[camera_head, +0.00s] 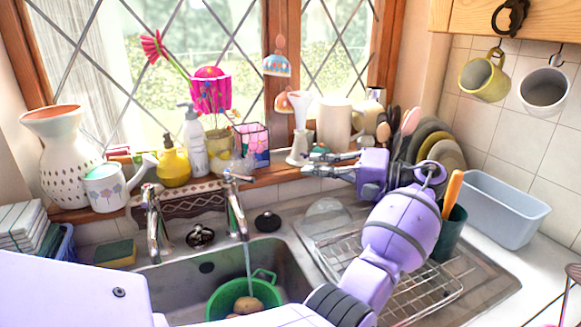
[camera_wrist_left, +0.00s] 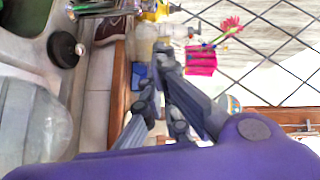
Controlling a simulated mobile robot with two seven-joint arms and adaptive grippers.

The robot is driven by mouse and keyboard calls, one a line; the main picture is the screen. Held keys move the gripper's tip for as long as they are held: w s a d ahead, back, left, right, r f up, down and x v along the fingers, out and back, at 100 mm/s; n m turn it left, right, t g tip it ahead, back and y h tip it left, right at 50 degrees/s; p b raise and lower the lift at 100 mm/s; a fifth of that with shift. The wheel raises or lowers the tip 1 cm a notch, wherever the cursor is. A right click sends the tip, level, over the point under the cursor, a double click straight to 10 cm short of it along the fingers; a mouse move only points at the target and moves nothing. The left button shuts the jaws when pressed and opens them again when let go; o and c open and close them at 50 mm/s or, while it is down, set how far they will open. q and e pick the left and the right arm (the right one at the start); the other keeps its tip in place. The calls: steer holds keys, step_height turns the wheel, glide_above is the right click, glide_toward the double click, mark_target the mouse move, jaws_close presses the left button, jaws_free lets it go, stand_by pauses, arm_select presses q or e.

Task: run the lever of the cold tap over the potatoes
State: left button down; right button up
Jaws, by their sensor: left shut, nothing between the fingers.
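Two chrome taps stand behind the sink: a left tap (camera_head: 155,225) and a right tap (camera_head: 236,210) with a lever (camera_head: 238,176) on top. Which is cold I cannot tell from markings. Water runs from the right tap into a green colander (camera_head: 226,297) in the sink. Potatoes (camera_head: 246,305) lie in it under the stream. My left gripper (camera_head: 308,164) is shut and empty, pointing left, to the right of the right tap and apart from its lever. In the left wrist view its fingers (camera_wrist_left: 166,62) show closed; chrome tap parts (camera_wrist_left: 100,8) show at the top left. My right gripper is out of view.
The sill behind holds a yellow bottle (camera_head: 174,163), a white dispenser (camera_head: 194,142), a pink flowerpot (camera_head: 211,92) and a small white vase (camera_head: 299,135). A wire rack (camera_head: 430,290) and clear bowl (camera_head: 328,217) sit on the drainer below my arm. A black plug (camera_head: 267,221) lies behind the sink.

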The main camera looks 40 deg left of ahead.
arm_select(q)
steer(key=s+a+p, duration=0.4)
steer(key=s+a, duration=0.3)
steer(key=a, duration=0.1)
steer(key=shift+a+f, duration=0.4)
steer(key=shift+f, duration=0.05)
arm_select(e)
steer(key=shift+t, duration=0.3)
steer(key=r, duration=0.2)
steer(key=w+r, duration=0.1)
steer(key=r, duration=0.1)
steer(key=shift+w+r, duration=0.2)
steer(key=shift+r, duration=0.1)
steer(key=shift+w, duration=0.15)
arm_select(q)
steer(key=shift+w+d, duration=0.1)
steer(key=shift+w, duration=0.05)
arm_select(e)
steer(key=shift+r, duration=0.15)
